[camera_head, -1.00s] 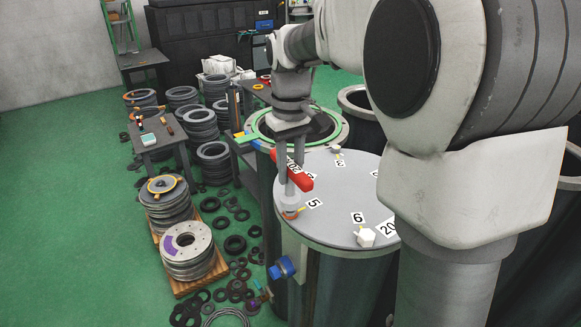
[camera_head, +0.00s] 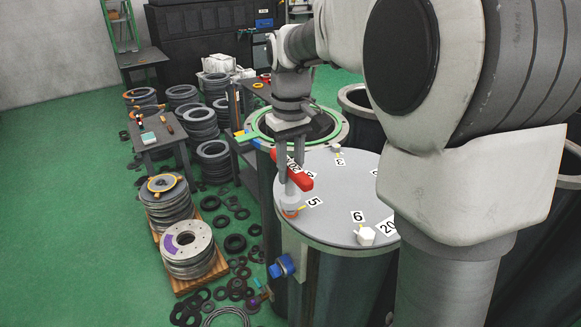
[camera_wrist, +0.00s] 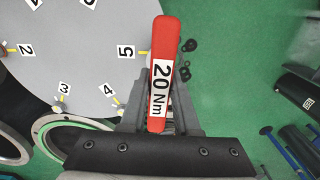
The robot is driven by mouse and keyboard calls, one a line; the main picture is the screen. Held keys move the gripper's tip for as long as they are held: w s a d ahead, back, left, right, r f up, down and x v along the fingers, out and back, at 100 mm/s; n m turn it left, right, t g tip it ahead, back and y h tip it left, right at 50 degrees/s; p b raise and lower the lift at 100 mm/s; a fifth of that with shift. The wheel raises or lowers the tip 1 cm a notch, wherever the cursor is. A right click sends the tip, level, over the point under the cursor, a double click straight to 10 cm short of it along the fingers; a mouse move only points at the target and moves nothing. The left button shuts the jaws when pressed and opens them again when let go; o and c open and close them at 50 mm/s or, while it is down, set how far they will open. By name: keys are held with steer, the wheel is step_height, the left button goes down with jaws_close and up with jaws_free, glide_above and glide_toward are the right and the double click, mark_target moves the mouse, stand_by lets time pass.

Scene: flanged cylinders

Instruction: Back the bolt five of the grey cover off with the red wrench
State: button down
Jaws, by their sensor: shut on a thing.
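The red wrench (camera_head: 300,178) carries a white "20 Nm" label and shows large in the wrist view (camera_wrist: 163,75). My gripper (camera_head: 297,172) is shut on it above the near left rim of the grey cover (camera_head: 335,215). The wrench's pale head sits at bolt five (camera_head: 291,212), beside the "5" label (camera_head: 313,202). The head hides most of that bolt, and I cannot tell how fully it is seated. In the wrist view the grey cover (camera_wrist: 85,30) lies to the left, and the fingers (camera_wrist: 162,105) flank the wrench.
A white bolt (camera_head: 365,236) stands by the "6" label at the cover's front. An open cylinder with a green ring (camera_head: 262,131) is behind. Stacked flanges (camera_head: 187,250) and loose rings cover the floor at left. My arm hides the cover's right side.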

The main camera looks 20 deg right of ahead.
steer(key=shift+f+b, duration=0.85)
steer(key=shift+f, duration=0.45)
stand_by(0.4)
steer(key=shift+f+n, duration=0.1)
steer(key=shift+n, duration=0.8)
stand_by(0.3)
steer(key=shift+r+p, duration=2.75)
steer(key=shift+r, duration=0.5)
